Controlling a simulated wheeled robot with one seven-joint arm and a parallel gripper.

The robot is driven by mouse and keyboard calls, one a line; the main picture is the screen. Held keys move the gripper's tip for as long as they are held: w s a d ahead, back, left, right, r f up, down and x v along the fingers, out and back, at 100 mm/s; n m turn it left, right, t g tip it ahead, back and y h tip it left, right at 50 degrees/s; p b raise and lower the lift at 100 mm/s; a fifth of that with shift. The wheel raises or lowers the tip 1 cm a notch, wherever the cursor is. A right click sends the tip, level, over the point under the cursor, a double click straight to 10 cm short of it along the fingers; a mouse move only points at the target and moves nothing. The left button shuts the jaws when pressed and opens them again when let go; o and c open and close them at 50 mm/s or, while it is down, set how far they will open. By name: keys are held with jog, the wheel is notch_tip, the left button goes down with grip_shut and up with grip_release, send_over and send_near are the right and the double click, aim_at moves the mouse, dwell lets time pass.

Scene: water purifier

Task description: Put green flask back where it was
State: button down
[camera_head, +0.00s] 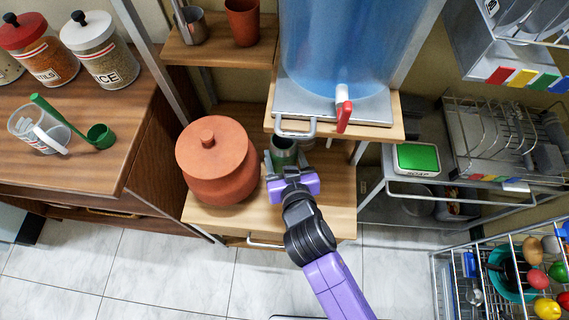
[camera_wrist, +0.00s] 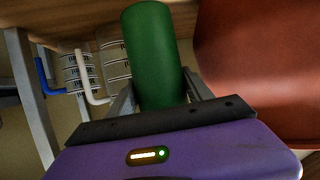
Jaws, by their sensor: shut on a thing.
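The green flask (camera_wrist: 155,58) is a plain green cylinder between my gripper's fingers in the wrist view. In the head view only a small green part of it (camera_head: 283,147) shows between the fingers, under the front edge of the dispenser's shelf. My purple gripper (camera_head: 282,163) is shut on the flask, over the lower wooden shelf (camera_head: 320,205), just right of the clay pot (camera_head: 216,162). I cannot tell whether the flask touches the shelf.
The blue water dispenser (camera_head: 345,45) with a red tap (camera_head: 343,110) stands on the shelf above my gripper. The tiled floor (camera_head: 190,265) is clear.

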jog(key=shift+f+b, duration=0.45)
jog(key=shift+f, duration=1.5)
jog(key=shift+f, duration=0.15)
jog(key=c, duration=0.7)
grip_release()
jog(key=shift+f, duration=0.1)
jog(key=shift+r, duration=0.2)
jog(key=shift+s+d, duration=0.1)
jog(key=shift+s, duration=0.25)
jog(key=v, duration=1.1)
jog(key=shift+s+d, duration=0.15)
